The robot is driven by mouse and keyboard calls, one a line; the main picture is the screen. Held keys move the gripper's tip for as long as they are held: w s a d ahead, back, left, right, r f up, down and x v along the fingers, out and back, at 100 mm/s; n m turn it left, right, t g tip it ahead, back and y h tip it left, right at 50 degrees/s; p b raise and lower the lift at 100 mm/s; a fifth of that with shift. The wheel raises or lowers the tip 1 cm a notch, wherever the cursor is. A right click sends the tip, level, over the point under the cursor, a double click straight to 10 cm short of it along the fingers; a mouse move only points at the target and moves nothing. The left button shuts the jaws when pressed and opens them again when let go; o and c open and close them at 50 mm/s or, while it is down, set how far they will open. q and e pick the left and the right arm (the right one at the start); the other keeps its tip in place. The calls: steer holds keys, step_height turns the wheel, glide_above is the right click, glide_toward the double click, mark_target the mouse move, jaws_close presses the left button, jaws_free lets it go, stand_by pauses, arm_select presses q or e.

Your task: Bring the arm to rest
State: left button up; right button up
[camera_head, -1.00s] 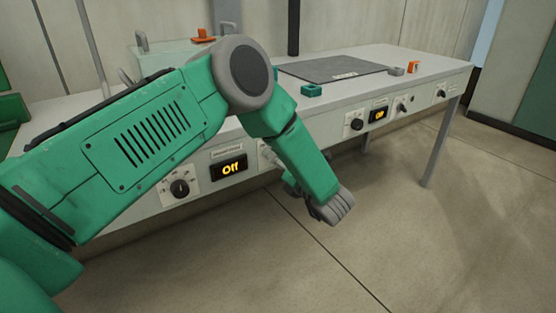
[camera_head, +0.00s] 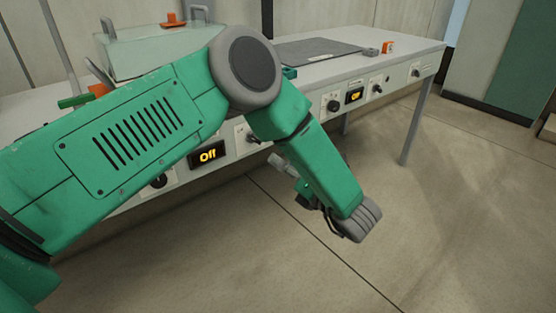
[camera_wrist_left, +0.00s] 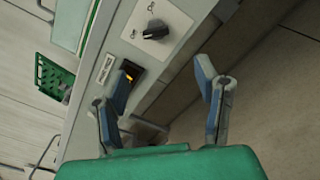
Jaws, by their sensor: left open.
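My left arm (camera_head: 130,135) is green and grey and crosses the left half of the head view in front of the bench. Its left gripper (camera_head: 280,163) shows only in part, past the forearm, in front of the bench's front panel. In the left wrist view the left gripper (camera_wrist_left: 163,78) is open, its two blue-grey fingers well apart with nothing between them. The panel's knob and lit display lie beyond the fingers. My right gripper is in neither view.
A long grey bench (camera_head: 400,52) bears a dark mat (camera_head: 315,51), an orange part (camera_head: 388,47) and a clear-sided box (camera_head: 150,52). Its front panel has knobs (camera_head: 333,106) and a display reading "Off" (camera_head: 208,155). The floor (camera_head: 440,210) at right is open.

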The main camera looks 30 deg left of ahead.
arm_select(q)
steer(key=shift+f, duration=0.1)
stand_by(0.4)
steer(key=s+d+f+m+t+h, duration=0.1)
steer(key=s+f+m+t+h, duration=0.1)
steer(key=f+m+h, duration=0.7)
steer(key=s+f+m+t+h, duration=0.25)
steer(key=f+m, duration=0.35)
steer(key=m, duration=0.7)
steer(key=s+f+m+g+h, duration=0.2)
steer(key=s+f+m+g, duration=0.15)
steer(key=s+m, duration=0.35)
steer(key=s+f+m+g+h, duration=0.2)
steer(key=s+f+m, duration=0.3)
steer(key=s, duration=0.4)
steer(key=s+a+r+m+g+h+p, duration=0.1)
steer(key=s+a+r+m+g, duration=0.15)
steer(key=s+m+g, duration=0.85)
steer(key=s+r+n+t+p, duration=0.3)
steer(key=r+t+p, duration=0.2)
steer(key=r+p, duration=0.6)
steer(key=shift+a+r+n+t+p, duration=0.15)
steer(key=shift+a+n+t+p, duration=0.2)
steer(key=shift+p, duration=0.25)
